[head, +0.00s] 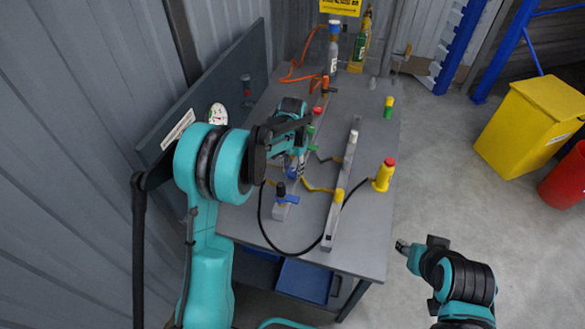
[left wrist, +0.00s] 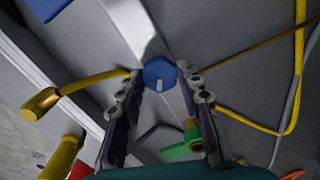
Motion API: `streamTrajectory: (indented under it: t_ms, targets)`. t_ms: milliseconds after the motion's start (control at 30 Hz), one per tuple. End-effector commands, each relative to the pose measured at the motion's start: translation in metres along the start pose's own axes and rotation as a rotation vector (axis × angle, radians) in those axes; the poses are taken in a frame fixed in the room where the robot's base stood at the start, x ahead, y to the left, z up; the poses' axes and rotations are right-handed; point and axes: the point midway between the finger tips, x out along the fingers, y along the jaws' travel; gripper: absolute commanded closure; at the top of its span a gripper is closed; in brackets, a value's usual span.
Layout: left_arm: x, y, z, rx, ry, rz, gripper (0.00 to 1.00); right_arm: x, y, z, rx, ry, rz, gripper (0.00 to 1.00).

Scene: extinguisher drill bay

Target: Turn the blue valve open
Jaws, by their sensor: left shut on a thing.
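The blue valve (head: 290,199) is on the near part of a grey pipe bar on the table. In the left wrist view its round blue knob (left wrist: 160,75), with a pale mark, sits between the fingertips of my left gripper (left wrist: 160,72). In the head view my left gripper (head: 294,174) reaches down to it from above and hides part of it. The left gripper is shut on the knob. My right gripper (head: 403,247) hangs off the table's right side, away from the valve; its jaws are too small to judge.
A green valve handle (left wrist: 182,150) is close by on the same bar. Yellow hoses (head: 318,189) run to both sides. A second pale bar (head: 344,180) and a yellow, red-topped object (head: 384,175) stand to the right. A black hose (head: 264,225) loops in front.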

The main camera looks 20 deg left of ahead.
Motion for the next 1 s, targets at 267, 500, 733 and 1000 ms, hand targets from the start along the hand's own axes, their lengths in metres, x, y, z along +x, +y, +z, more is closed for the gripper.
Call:
streamTrajectory:
  t_ms: [267, 500, 733, 1000]
  targets:
    - [-0.0001, -0.0001, 0.0000, -0.250, 0.000, 0.000, 0.94, -0.0017, 0.0000, -0.0012, 0.000, 0.000, 0.000, 0.60]
    - [0.0001, -0.0002, 0.0001, -0.419, 0.000, 0.000, 0.94, -0.0025, 0.0000, -0.0018, 0.000, 0.000, 0.000, 0.60]
    - [0.0002, -0.0002, 0.0001, -0.519, 0.000, 0.000, 0.94, -0.0029, 0.0000, -0.0021, 0.000, 0.000, 0.000, 0.60]
    - [0.0003, -0.0002, 0.0001, -0.561, 0.000, 0.000, 0.94, -0.0030, 0.0000, -0.0021, 0.000, 0.000, 0.000, 0.60]
